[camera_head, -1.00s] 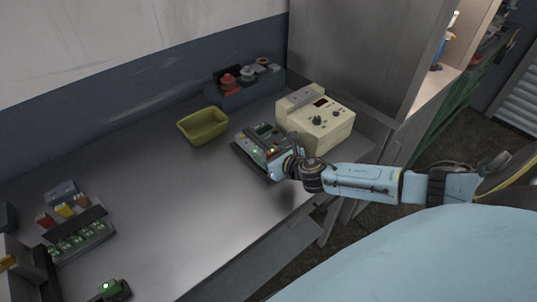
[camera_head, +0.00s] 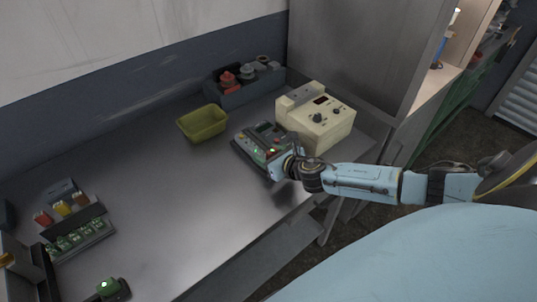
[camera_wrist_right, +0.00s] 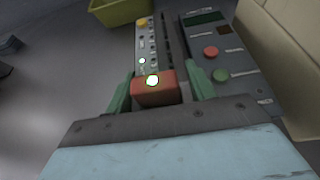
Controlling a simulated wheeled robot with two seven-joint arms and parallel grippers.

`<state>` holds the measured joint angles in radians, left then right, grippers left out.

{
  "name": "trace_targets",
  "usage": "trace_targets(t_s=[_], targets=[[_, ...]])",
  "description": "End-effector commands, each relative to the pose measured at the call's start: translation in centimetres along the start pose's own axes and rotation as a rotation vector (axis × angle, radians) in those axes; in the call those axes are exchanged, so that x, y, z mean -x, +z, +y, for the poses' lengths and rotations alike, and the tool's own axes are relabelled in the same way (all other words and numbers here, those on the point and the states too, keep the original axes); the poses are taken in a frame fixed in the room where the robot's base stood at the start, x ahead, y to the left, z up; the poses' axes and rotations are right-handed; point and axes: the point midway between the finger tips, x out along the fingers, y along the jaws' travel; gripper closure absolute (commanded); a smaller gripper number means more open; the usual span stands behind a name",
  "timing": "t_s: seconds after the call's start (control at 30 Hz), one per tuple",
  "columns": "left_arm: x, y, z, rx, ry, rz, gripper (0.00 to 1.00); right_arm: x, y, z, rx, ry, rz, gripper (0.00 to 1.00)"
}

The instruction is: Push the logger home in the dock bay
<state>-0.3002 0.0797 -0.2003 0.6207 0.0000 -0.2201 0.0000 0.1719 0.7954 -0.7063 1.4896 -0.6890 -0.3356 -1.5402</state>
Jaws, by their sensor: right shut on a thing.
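The dock (camera_head: 248,161) is a flat dark grey unit with a panel of buttons and small lights, on the bench left of the cream box. In the right wrist view its panel (camera_wrist_right: 232,87) shows a red and a green button beside a row of slots. My right gripper (camera_wrist_right: 155,86) is shut on the logger (camera_wrist_right: 154,95), a red-brown block with a lit whitish-green lamp. The logger is at the near end of a dock bay; how deep it sits cannot be told. In the head view my right gripper (camera_head: 281,166) is at the dock's near right side and largely hides the logger. My left gripper is not in view.
A cream control box (camera_head: 325,132) stands close right of the dock. A yellow-green bin (camera_head: 203,124) and a dark holder with spools (camera_head: 245,86) are behind. A rack of coloured modules (camera_head: 75,226) stands at left. The middle of the bench is clear.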

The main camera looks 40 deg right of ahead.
Motion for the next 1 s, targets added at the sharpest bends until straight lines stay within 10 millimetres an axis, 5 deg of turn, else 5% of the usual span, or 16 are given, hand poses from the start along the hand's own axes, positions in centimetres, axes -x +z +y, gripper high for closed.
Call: trace_targets(t_s=[0.63, 0.67, 0.83, 1.0], targets=[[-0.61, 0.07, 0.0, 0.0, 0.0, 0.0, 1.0, -0.31, -0.61, 0.01, -0.002, 0.0, -0.001, 0.78], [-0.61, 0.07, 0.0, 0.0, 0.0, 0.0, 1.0, -0.31, -0.62, 0.02, -0.002, 0.0, -0.001, 0.43], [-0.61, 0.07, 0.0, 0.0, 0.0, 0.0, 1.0, -0.3, -0.7, -0.05, -0.001, -0.001, 0.001, 0.21], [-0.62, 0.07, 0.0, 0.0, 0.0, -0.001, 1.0, -0.29, -0.76, -0.28, 0.0, -0.007, 0.002, 0.2]])
